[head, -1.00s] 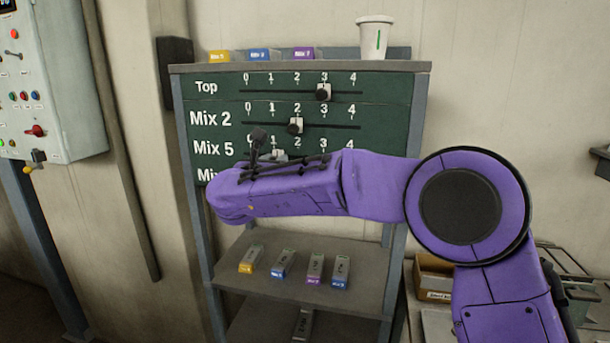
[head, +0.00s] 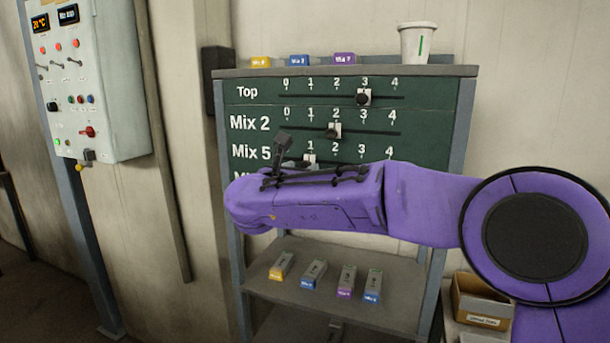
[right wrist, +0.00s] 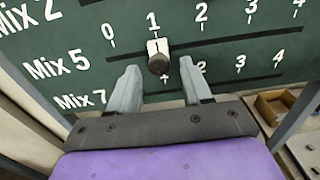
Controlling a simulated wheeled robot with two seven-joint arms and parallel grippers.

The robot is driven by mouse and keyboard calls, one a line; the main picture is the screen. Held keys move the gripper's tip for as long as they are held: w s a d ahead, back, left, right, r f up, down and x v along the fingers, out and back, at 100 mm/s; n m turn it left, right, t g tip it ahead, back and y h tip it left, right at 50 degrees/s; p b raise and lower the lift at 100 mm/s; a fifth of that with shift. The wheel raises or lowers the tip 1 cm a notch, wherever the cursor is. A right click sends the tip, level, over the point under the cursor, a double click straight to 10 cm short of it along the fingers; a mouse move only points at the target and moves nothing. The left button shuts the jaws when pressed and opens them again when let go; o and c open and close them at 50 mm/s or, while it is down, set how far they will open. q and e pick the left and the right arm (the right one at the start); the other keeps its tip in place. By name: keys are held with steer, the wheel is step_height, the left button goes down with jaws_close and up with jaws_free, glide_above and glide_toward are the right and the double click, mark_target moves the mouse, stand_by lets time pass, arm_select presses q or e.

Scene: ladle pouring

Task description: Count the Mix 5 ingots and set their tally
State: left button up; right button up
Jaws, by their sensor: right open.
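The green tally board (head: 430,125) has rows Top, Mix 2, Mix 5 and one lower row mostly hidden by my right arm. The Mix 5 slider (right wrist: 158,58) stands at 1 in the right wrist view; its pale tab (head: 310,159) shows in the head view. My right gripper (right wrist: 158,64) is open, its fingers on either side of the Mix 5 knob and slightly below it. I cannot tell whether they touch it. On the shelf lie a yellow-ended ingot (head: 281,266), two blue-ended ingots (head: 313,274) (head: 373,285) and a purple-ended ingot (head: 346,282). Their labels are too small to read.
The Top slider (head: 363,97) is at 3 and the Mix 2 slider (head: 334,131) at 2. Yellow, blue and purple label blocks and a white cup (head: 417,43) stand on top. A control box (head: 90,85) hangs left; a cardboard box (head: 481,303) sits lower right.

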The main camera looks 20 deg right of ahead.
arm_select(q)
step_height(320, 180, down, 4)
steer(key=shift+r+b, duration=0.2)
steer(key=shift+b, duration=1)
arm_select(e)
steer(key=v, duration=0.7)
steer(key=shift+a, duration=0.1)
